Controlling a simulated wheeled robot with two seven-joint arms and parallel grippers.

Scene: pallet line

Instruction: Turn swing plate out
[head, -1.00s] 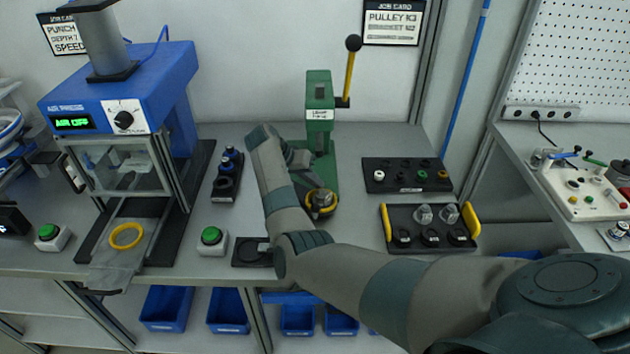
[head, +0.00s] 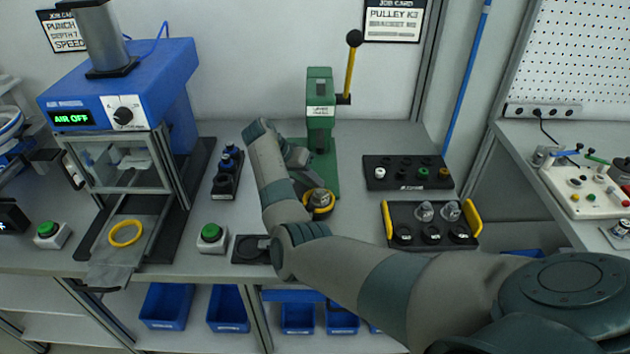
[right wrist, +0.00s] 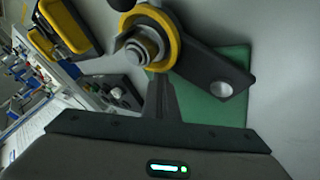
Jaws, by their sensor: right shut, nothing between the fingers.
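The swing plate (right wrist: 205,70) shows in the right wrist view as a dark flat arm with a round hole near its right end. Its other end lies by a yellow ring (right wrist: 172,42) around a grey metal hub (right wrist: 142,45). In the head view the yellow-ringed part (head: 320,203) sits at the foot of the green lever press (head: 320,100). My right gripper (right wrist: 163,85) is shut and empty, its fingertips close beside the plate and ring; I cannot tell whether they touch. My right arm hides part of the press base in the head view. My left gripper is not in view.
A black tray with yellow handles (head: 388,222) and a dark parts board (head: 375,162) lie right of the press. A green button box (head: 211,237) and a black fixture (head: 245,250) are at left front. The blue air press (head: 120,90) stands further left.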

